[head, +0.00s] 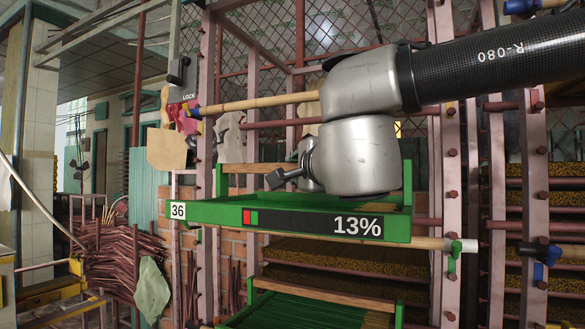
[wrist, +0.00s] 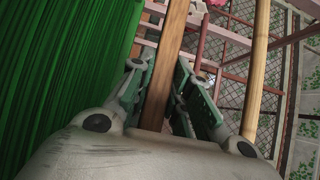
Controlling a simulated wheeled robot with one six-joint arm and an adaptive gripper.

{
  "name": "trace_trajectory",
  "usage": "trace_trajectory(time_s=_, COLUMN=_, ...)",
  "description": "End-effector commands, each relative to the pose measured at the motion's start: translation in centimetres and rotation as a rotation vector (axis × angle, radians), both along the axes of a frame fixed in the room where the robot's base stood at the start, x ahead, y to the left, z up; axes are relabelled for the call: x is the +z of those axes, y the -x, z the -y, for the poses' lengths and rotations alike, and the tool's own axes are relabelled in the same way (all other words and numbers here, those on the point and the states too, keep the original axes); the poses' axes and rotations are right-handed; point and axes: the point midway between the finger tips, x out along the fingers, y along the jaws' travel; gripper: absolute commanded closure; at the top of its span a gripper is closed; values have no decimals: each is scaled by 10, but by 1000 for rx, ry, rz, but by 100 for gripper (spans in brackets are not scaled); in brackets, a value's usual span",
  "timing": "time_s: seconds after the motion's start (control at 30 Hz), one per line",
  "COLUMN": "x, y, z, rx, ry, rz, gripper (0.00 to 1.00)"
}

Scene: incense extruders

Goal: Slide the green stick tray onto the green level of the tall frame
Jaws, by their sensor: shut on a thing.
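The green stick tray (head: 285,217) shows its front in the head view, with a "36" tag and a "13%" panel. It looks about level, just above a bamboo pole (head: 425,243) with a green clip (head: 453,262); I cannot tell whether they touch. My gripper (wrist: 162,90) is shut on the tray's wooden bar (wrist: 170,55), with green sticks (wrist: 70,70) to its left in the wrist view. In the head view the fingertips are mostly hidden. The tall frame (head: 208,130) has pinkish posts on both sides of the tray.
An upper bamboo pole (head: 260,103) runs behind my arm to a red "LOCK" clamp (head: 182,108). Another green stick tray (head: 300,312) lies below. A neighbouring rack (head: 537,180) stands close on the right. A pile of brown sticks (head: 112,255) is at left.

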Motion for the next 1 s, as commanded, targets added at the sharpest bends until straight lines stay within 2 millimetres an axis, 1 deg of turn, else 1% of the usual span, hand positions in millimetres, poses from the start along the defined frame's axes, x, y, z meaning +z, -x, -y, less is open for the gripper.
trace_trajectory(time_s=0.1, x=1, y=-15, z=6, rx=-4, ry=-1, rz=2, gripper=100)
trace_trajectory(time_s=1.0, x=1, y=-123, z=45, rx=-3, ry=0, rz=1, gripper=100)
